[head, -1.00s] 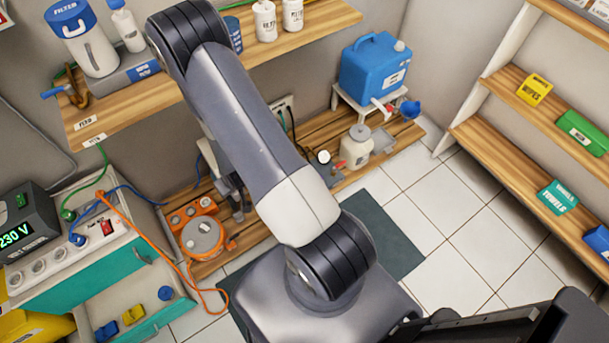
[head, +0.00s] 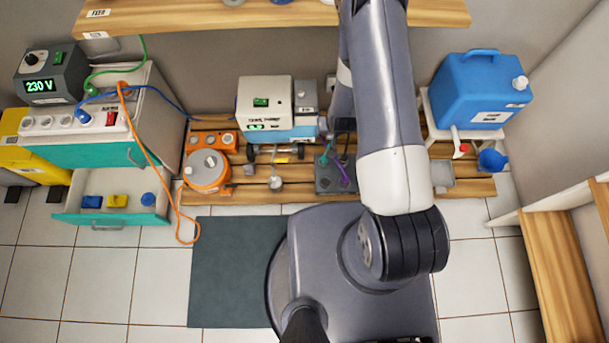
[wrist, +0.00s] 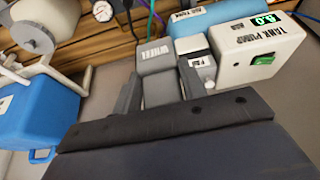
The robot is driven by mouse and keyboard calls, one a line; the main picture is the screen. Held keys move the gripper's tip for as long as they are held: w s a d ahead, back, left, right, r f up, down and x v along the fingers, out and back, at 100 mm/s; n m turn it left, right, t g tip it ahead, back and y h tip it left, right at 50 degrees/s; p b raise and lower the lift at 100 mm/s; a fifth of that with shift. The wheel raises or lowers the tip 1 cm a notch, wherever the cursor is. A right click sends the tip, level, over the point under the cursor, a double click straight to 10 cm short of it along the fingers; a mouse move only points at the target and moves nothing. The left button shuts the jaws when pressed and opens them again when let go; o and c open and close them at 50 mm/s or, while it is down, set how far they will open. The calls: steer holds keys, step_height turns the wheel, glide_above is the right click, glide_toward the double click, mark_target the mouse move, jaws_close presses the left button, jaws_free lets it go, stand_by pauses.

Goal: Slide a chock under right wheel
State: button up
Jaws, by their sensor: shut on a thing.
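In the wrist view a grey block marked WHEEL (wrist: 156,60) sits between the fingers of my gripper (wrist: 158,88). The gripper is shut on it, and the rest of its label is cut off from sight. In the head view my arm hides most of the gripper and the block. Two small dark pieces, the left one (head: 14,194) and the right one (head: 57,194), lie on the floor below the yellow case (head: 12,150) at the far left. I cannot tell whether they are wheels or chocks.
The white tank pump (head: 264,100) and blue jug (head: 482,90) stand along the low wooden rack (head: 240,195). An open drawer (head: 75,219) juts out at left, with an orange cable (head: 150,150) hanging beside it. Shelves (head: 560,270) stand at right.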

steer(key=shift+w+a+f+b, duration=0.2)
steer(key=shift+a+f+b, duration=1.5)
steer(key=shift+f+b, duration=3.8)
steer(key=shift+w+a+f+b, duration=0.15)
steer(key=shift+a+f+b, duration=2.05)
steer(key=shift+f, duration=6.05)
steer(key=shift+w+a+f+b, duration=0.2)
steer(key=shift+a+f+b, duration=1.05)
steer(key=shift+f+b, duration=4.45)
steer(key=shift+f+p, duration=0.5)
steer(key=shift+f, duration=1.2)
steer(key=shift+w, duration=0.1)
steer(key=shift+w+r+b, duration=0.1)
steer(key=shift+w+b, duration=0.65)
steer(key=shift+w, duration=1.15)
steer(key=o, duration=1.2)
steer(key=shift+c, duration=0.2)
